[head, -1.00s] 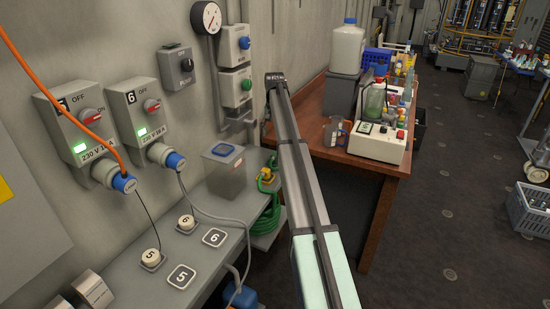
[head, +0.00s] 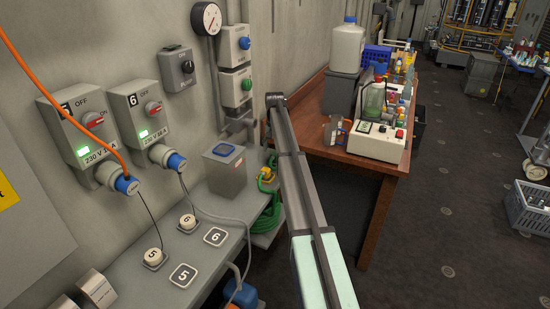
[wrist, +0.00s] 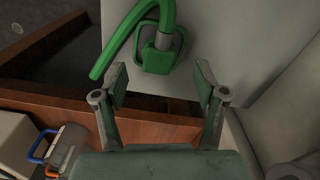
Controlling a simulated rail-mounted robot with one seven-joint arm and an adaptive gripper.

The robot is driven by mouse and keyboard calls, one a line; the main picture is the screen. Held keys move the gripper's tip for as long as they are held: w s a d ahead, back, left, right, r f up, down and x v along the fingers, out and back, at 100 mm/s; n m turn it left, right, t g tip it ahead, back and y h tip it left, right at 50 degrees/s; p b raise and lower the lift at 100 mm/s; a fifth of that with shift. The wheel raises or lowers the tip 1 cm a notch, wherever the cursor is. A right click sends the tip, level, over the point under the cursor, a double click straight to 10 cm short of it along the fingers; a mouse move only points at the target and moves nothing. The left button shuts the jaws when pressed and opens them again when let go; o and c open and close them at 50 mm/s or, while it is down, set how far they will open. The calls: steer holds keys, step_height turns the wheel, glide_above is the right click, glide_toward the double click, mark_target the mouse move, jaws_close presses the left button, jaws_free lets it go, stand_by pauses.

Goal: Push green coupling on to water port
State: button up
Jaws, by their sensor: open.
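A green coupling (wrist: 157,56) with a grey metal collar and a green loop beside it shows in the wrist view against a pale surface. A green hose (wrist: 118,40) curves away to its left. My gripper (wrist: 160,84) is open, its two fingers apart on the near side of the coupling, with nothing held. In the head view my arm hides the gripper. A coiled green hose (head: 265,220) with a yellow fitting (head: 266,174) shows by the wall, left of my arm. I cannot make out for sure which fitting is the water port.
A grey shelf (head: 225,250) with a lidded container (head: 225,172) lies left. Switch boxes with cables line the wall.

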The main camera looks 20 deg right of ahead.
mark_target(275, 154)
step_height(275, 154, down, 4)
steer(key=shift+d+f+p, duration=0.1)
steer(key=shift+p, duration=0.55)
steer(key=c, duration=1.1)
